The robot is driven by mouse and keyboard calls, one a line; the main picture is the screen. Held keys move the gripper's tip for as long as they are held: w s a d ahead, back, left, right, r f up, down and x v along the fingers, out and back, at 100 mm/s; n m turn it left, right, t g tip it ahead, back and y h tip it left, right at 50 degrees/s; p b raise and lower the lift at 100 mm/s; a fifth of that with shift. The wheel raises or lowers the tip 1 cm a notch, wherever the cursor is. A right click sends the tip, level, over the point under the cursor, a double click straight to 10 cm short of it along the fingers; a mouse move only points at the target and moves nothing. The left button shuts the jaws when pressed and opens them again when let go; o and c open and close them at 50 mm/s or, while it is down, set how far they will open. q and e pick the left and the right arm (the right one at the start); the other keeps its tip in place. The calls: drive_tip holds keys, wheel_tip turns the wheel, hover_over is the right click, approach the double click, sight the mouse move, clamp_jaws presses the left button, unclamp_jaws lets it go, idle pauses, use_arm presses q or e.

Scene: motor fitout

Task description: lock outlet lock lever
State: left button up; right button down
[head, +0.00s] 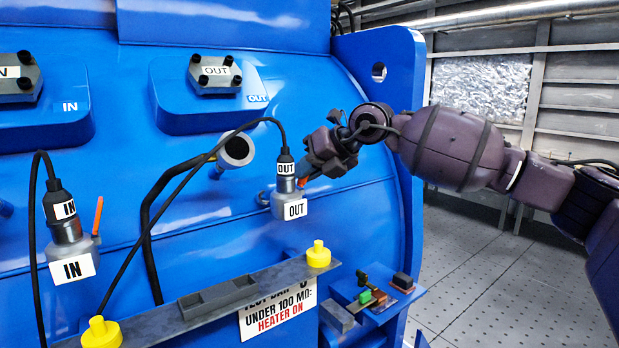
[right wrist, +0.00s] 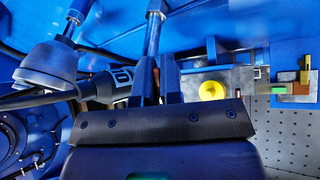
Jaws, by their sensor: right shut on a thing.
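The outlet connector is a black plug (head: 285,170) with an OUT label, seated upright in a grey socket (head: 289,205) marked OUT on the blue motor housing. A little of the orange outlet lock lever (head: 301,183) shows at the socket's right side; the rest is hidden by my right gripper (head: 309,171). That gripper reaches in from the right and is shut on the lever. In the right wrist view its two dark fingers (right wrist: 158,80) are close together beside the OUT plug (right wrist: 122,77); the lever between them is not clear. My left gripper is in neither view.
An IN plug (head: 63,212) with an upright orange lever (head: 98,216) is at the left. Below are a grey bar (head: 263,280) with yellow knobs (head: 318,254) and a small blue shelf (head: 385,305). Black cables hang near the OUT plug. The floor (head: 470,265) at right is clear.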

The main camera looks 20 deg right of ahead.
drive_tip(key=shift+s+a+n+h+b, duration=0.1)
drive_tip(key=shift+a+n+h+b, duration=0.15)
drive_tip(key=shift+n+h+b, duration=0.35)
idle(0.3)
drive_tip(key=c, duration=1.3)
unclamp_jaws()
drive_tip(key=shift+r, duration=0.2)
drive_tip(key=shift+r, duration=0.1)
